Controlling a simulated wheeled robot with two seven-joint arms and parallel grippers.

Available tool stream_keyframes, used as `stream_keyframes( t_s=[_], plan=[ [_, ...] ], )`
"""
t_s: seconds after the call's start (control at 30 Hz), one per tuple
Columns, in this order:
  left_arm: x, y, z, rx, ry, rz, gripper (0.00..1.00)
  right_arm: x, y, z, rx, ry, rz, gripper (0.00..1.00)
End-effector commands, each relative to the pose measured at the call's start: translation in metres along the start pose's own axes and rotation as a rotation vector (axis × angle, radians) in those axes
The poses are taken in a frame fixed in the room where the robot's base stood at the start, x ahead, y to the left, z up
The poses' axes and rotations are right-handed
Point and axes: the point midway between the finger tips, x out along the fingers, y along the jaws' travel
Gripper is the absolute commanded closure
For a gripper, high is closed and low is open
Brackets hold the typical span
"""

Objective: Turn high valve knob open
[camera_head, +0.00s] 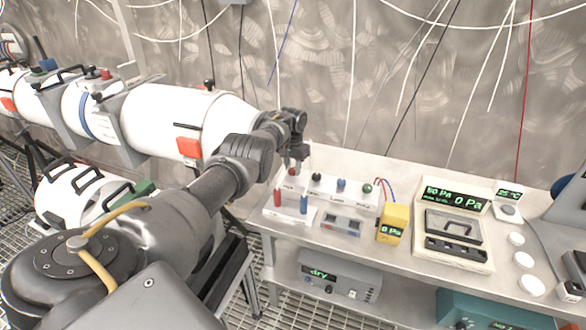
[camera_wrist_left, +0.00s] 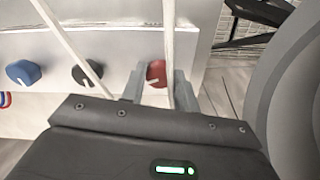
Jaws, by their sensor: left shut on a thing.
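A row of round knobs stands on a white valve panel (camera_head: 330,190) on the table. They are a red knob (camera_wrist_left: 155,72), a black knob (camera_head: 316,177), a blue knob (camera_head: 341,185) and a green knob (camera_head: 367,188). My left gripper (camera_head: 293,164) is at the red knob, at the left end of the row in the head view. In the left wrist view its two fingers stand on either side of the red knob and are shut on it. The knob's pale pointer line shows between the fingers. Labels are too small to read. My right gripper is out of view.
Red and blue upright pegs (camera_head: 304,204) stand just in front of the panel. A yellow meter (camera_head: 393,223) and a pressure gauge box (camera_head: 452,225) stand to the right. A white cylinder (camera_head: 165,122) lies left of my arm. Cables hang behind the table.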

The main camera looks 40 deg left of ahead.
Motion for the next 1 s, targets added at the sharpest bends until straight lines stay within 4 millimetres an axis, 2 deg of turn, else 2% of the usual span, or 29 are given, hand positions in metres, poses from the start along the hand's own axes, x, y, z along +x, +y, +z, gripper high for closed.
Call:
stream_keyframes(
  t_s=[0.2, 0.5, 1.0],
  plan=[
    [0.0019, -0.0004, 0.0006, 0.175, -0.002, 0.001, 0.93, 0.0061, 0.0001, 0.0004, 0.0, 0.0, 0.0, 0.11],
    [0.0011, -0.0007, 0.0002, 0.336, -0.001, 0.0, 0.93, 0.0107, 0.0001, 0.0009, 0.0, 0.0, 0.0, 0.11],
    [0.0006, -0.0009, 0.0003, 0.402, -0.002, 0.0, 0.92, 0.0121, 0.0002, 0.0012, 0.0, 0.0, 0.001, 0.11]
  ],
)
